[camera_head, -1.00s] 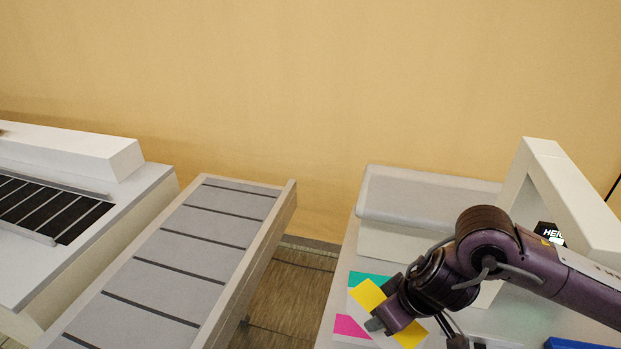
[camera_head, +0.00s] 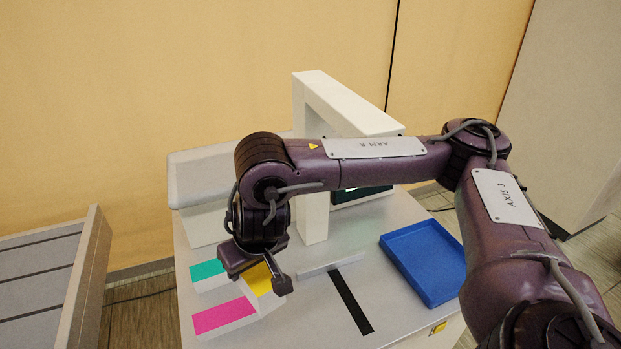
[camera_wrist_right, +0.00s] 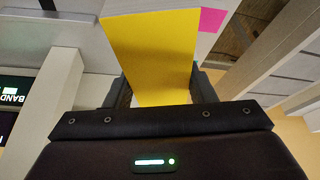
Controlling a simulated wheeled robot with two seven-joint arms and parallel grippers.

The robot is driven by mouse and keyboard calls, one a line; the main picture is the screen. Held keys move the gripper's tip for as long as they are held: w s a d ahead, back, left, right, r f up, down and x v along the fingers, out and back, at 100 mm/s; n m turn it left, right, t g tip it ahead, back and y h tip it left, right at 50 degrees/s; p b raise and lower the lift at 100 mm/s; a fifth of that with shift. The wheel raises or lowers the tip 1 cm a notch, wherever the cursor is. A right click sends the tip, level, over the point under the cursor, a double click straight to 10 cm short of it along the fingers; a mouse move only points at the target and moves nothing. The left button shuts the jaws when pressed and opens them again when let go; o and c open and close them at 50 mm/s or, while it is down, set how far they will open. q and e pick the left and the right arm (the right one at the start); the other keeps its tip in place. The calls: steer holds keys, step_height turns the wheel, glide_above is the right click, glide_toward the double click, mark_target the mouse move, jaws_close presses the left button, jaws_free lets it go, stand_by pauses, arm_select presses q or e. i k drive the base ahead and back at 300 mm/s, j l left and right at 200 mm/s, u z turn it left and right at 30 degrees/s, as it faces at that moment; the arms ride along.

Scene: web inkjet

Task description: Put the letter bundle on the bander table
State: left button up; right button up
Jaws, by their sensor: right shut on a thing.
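My right gripper (camera_head: 257,274) is shut on a letter bundle with a yellow top (camera_head: 259,281). The yellow bundle also shows between the fingers in the right wrist view (camera_wrist_right: 152,50). It is over the left part of the pale bander table (camera_head: 300,318), beside a bundle with a teal top (camera_head: 207,270) and one with a magenta top (camera_head: 224,316). I cannot tell whether the yellow bundle touches the table. A white arch (camera_head: 313,180) stands on the table, right of the gripper. My left gripper is not in view.
A blue tray (camera_head: 424,262) lies at the table's right side. A black strip (camera_head: 350,302) and a low pale bar (camera_head: 333,265) are in front of the arch. A grey slatted conveyor (camera_head: 36,285) stands at the left, across a floor gap. The table's front middle is clear.

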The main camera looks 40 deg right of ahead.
mark_target(336, 278)
steer(key=k+l+z, duration=0.1)
steer(key=l, duration=0.3)
steer(key=k+l, duration=0.15)
steer(key=l, duration=0.25)
steer(key=l+u, duration=0.1)
steer(key=l, duration=0.45)
steer(key=i, duration=0.05)
